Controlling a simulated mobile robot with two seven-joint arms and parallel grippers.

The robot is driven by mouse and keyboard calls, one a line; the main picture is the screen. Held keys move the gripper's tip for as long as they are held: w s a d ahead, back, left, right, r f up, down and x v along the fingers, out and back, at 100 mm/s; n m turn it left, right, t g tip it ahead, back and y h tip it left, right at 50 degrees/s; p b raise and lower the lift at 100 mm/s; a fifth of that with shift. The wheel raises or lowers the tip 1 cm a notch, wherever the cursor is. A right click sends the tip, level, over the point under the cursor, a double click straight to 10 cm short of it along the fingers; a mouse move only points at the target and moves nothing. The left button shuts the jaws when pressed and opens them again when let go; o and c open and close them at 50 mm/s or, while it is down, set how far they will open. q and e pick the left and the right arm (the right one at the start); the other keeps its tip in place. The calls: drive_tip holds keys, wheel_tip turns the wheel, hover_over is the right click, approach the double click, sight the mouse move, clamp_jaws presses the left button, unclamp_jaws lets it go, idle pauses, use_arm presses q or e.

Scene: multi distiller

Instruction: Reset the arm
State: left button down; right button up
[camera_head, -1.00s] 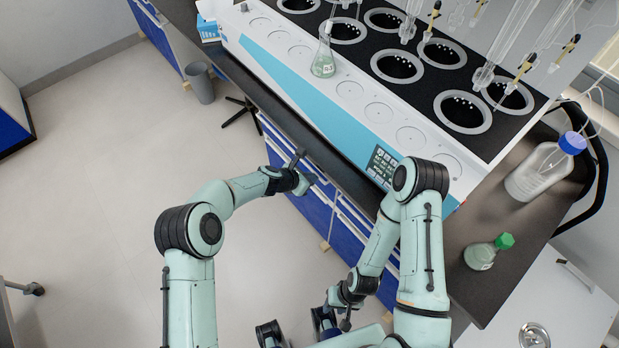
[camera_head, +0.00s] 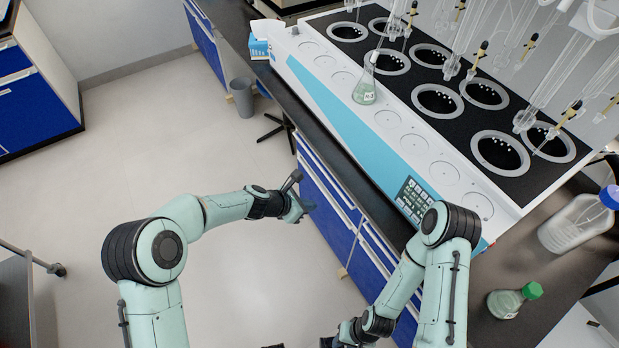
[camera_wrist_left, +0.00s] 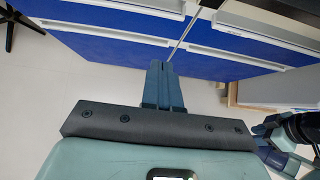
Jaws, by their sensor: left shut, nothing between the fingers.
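My left arm comes in from the left in the head view, and its gripper (camera_head: 302,208) is over the floor just in front of the blue drawers. In the left wrist view the left gripper (camera_wrist_left: 160,68) has its fingers together and holds nothing. My right arm is folded at the lower middle of the head view. Its gripper (camera_head: 335,343) is at the bottom edge, too cut off and small to tell whether it is open or shut.
The white multi distiller (camera_head: 425,170) stands on the dark bench with a flask (camera_head: 366,85) on its front ledge. A green-capped flask (camera_head: 508,302) and a blue-capped bottle (camera_head: 575,225) stand at the right. Blue drawers (camera_head: 325,205) front the bench.

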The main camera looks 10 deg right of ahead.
use_arm(q)
drive_tip(key=s+a+f+m+g+y+p, duration=0.15)
drive_tip(key=s+a+f+m+y, duration=0.4)
drive_tip(key=s+a+f, duration=0.85)
drive_tip(key=s+a+f+m+g, duration=0.1)
drive_tip(key=s+a+f+m, duration=0.1)
drive_tip(key=s+m, duration=0.4)
drive_tip(key=s+a+f+m+g+p, duration=0.1)
drive_tip(key=s+a+f+m+g, duration=0.1)
drive_tip(key=s+m, duration=0.5)
drive_tip(key=s+a, duration=0.1)
drive_tip(key=s, duration=0.5)
drive_tip(key=shift+h, duration=0.35)
use_arm(e)
drive_tip(key=r, duration=0.1)
drive_tip(key=w+r, duration=0.1)
drive_tip(key=r, duration=0.1)
drive_tip(key=shift+w+r, duration=0.2)
drive_tip(key=shift+w, duration=0.1)
use_arm(q)
drive_tip(key=shift+f, duration=0.1)
